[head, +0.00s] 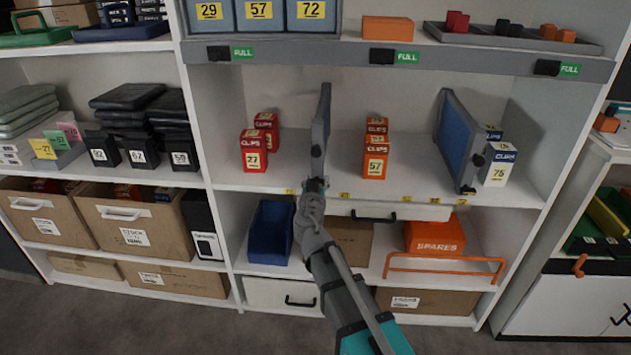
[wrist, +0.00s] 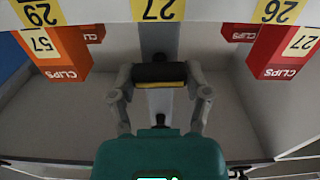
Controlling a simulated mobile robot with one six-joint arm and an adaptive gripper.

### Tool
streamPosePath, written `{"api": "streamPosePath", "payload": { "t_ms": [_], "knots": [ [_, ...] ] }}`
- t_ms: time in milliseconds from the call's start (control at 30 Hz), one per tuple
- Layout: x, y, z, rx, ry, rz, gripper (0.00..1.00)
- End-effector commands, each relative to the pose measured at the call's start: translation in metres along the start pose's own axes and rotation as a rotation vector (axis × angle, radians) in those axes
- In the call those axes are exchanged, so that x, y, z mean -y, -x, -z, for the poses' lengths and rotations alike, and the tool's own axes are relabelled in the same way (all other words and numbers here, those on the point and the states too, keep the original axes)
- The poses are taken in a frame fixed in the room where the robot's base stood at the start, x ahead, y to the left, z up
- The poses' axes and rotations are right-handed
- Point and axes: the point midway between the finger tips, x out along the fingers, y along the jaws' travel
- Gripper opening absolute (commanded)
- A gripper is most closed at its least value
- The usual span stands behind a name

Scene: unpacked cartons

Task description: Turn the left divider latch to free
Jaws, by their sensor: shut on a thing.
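The left divider (head: 322,130) is a grey upright panel on the middle shelf, seen nearly edge-on between red and orange clip boxes. My gripper (head: 314,186) is at the divider's lower front edge. In the wrist view my gripper (wrist: 159,76) is shut on a black bar with a yellow stripe, the left divider latch (wrist: 158,72). The bar lies crosswise in that view, with a finger at each end. In the head view my gripper hides the latch, so its setting there cannot be told.
Red clip boxes (head: 254,150) stand left of the divider and orange ones (head: 375,160) right. The right divider (head: 456,140) leans near white-and-blue boxes (head: 498,165). Below are a blue bin (head: 270,232) and an orange spares box (head: 435,237) behind an orange rail (head: 445,258).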

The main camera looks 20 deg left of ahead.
Motion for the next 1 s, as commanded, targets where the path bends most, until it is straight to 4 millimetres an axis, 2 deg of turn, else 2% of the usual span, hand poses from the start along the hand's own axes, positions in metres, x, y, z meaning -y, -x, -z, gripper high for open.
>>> {"api": "streamPosePath", "payload": {
  "t_ms": [367, 1000],
  "knots": [
    [0.0015, -0.0008, -0.0001, -0.001, 0.22, 0.0, 0.14],
    [0.0044, -0.0011, -0.002, 0.0, 0.816, -0.001, 0.14]
  ]
}}
